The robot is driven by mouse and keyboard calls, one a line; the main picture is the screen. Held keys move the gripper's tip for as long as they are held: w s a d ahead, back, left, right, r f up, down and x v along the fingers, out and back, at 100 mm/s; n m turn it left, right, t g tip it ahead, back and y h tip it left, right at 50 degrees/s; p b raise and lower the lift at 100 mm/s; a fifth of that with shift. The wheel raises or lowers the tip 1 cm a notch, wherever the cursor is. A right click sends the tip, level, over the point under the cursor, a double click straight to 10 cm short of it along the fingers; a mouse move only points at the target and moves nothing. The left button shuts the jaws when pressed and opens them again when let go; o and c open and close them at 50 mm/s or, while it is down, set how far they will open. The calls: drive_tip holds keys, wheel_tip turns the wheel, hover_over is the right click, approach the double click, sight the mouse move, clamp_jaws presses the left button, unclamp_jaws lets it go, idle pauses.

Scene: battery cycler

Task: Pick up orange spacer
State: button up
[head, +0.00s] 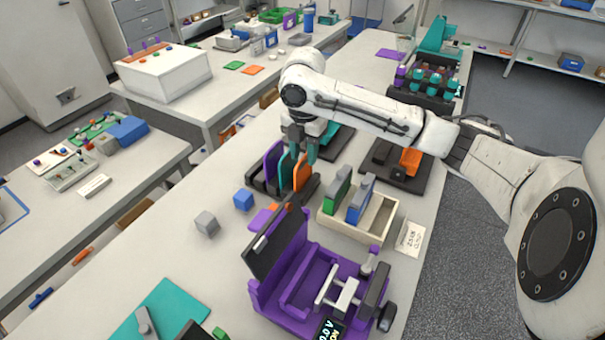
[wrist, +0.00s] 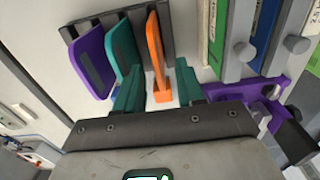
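The orange spacer appears to be the thin upright orange plate (head: 301,173) in the dark slotted rack (head: 313,190). Beside it in the rack stand a teal plate (head: 284,172) and a purple plate (head: 272,160). My gripper (head: 304,147) is over the rack, pointing down at the top of the plates. In the wrist view my gripper (wrist: 160,92) has its teal fingers apart, with the orange plate (wrist: 155,48) between them and gaps on both sides. I see no grip on it. The teal plate (wrist: 123,45) is close to the left finger.
A wooden tray (head: 378,225) with green and blue-grey modules stands right of the rack. A purple fixture (head: 310,275) with a raised dark lid is in front. A blue cube (head: 243,201) and grey cube (head: 207,223) lie left. A dark device (head: 397,178) holds an orange part.

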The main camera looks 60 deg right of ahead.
sight(303, 175)
wheel_tip(303, 175, down, 5)
drive_tip(key=shift+w+d+r+p, duration=0.1)
drive_tip(key=shift+d+p, duration=0.05)
drive_tip(key=shift+p, duration=0.45)
drive_tip(key=shift+c, duration=0.4)
clamp_jaws()
